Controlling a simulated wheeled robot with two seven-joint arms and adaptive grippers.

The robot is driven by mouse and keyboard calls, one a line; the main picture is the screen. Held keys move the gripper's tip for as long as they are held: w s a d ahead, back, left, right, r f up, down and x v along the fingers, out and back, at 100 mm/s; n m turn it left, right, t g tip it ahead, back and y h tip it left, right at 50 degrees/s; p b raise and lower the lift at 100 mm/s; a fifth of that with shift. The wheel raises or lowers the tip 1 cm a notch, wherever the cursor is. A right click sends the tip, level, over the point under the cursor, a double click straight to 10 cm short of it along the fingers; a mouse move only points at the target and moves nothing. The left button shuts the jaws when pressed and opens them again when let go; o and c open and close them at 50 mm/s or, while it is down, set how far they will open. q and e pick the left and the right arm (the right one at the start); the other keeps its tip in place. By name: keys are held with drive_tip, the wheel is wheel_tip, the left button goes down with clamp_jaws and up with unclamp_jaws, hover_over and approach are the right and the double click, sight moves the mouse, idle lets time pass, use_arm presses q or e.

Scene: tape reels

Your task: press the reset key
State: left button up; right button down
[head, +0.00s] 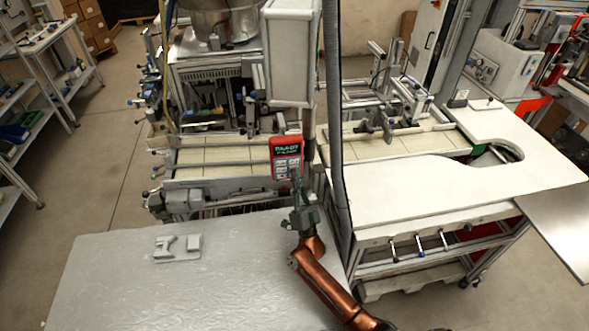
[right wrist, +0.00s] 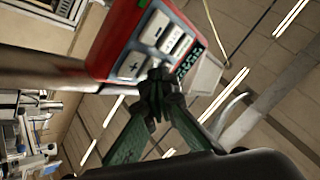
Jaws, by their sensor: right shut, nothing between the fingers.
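A red control box (head: 274,146) is mounted upright at the front of the machine. It has a dark screen with green text reading READY on top, and pale keys below. In the right wrist view the red box (right wrist: 112,40) appears tilted, with several pale keys such as one marked with a plus (right wrist: 131,65). My right gripper (head: 296,178) is shut and empty, its fingertips at the lower right of the keypad. The wrist view shows the fingertips (right wrist: 154,82) over the keys, hiding part of them. I cannot tell whether they touch, nor which key is reset.
A grey table (head: 230,280) in front bears a small pale fixture (head: 178,247). A white panel column (head: 291,55) stands above the box, and a dark hose (head: 335,110) hangs just right of it. A white worktop (head: 440,185) lies at right. The grey table is mostly clear.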

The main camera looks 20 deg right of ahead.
drive_tip(key=shift+s, duration=0.15)
drive_tip(key=shift+s+a+p, duration=0.2)
drive_tip(key=shift+s+p, duration=0.15)
drive_tip(key=shift+s, duration=0.3)
drive_tip(key=shift+s+a+p, duration=0.2)
drive_tip(key=shift+s+p, duration=0.15)
drive_tip(key=shift+s, duration=0.45)
drive_tip(key=shift+s+a+p, duration=0.25)
drive_tip(key=shift+s+p, duration=0.1)
drive_tip(key=shift+s, duration=0.5)
drive_tip(key=shift+s+a+p, duration=0.2)
drive_tip(key=shift+s+p, duration=0.15)
drive_tip(key=shift+s, duration=0.45)
